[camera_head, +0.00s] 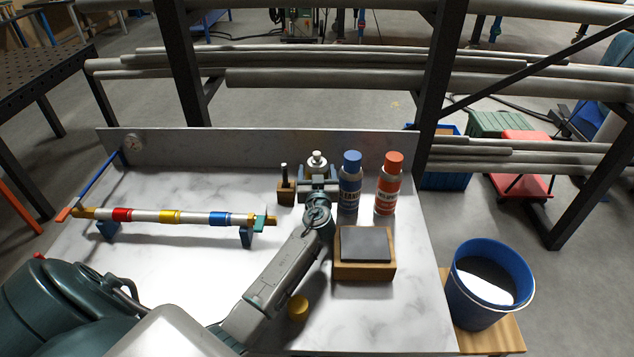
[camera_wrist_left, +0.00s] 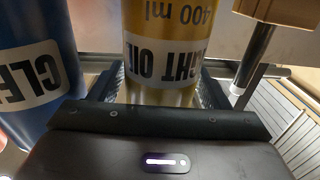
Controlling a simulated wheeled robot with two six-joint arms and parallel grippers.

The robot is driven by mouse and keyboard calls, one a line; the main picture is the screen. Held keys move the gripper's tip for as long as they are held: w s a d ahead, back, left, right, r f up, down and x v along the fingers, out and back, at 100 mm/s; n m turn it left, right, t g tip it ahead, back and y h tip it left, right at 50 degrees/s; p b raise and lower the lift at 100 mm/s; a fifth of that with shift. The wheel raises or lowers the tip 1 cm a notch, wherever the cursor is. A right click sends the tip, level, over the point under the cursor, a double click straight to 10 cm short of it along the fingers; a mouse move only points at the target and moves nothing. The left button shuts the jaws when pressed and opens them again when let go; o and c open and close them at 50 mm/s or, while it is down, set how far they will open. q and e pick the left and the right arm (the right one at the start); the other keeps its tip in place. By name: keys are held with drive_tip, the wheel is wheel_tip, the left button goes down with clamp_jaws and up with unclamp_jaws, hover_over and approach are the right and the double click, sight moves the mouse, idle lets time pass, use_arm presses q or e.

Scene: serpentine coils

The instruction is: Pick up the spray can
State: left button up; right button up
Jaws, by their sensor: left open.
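A yellow spray can labelled "LIGHT OIL 400 ml" (camera_wrist_left: 165,50) fills the middle of the left wrist view, its print upside down there. A blue can (camera_head: 350,182) stands close to the right of the gripper, and a red can (camera_head: 388,183) stands farther right. My right gripper is not in view.
A wooden block with a dark post (camera_head: 286,186) stands left of the gripper. A grey stone on a wooden base (camera_head: 364,254) and a yellow disc (camera_head: 298,307) lie nearer. A banded rod (camera_head: 170,216) rests on supports at left. A blue bucket (camera_head: 488,310) stands off the table.

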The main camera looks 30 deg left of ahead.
use_arm(q)
drive_tip(key=shift+w+a, duration=0.15)
drive_tip(key=c, duration=1)
drive_tip(key=shift+o, duration=0.2)
drive_tip(key=shift+r, duration=0.1)
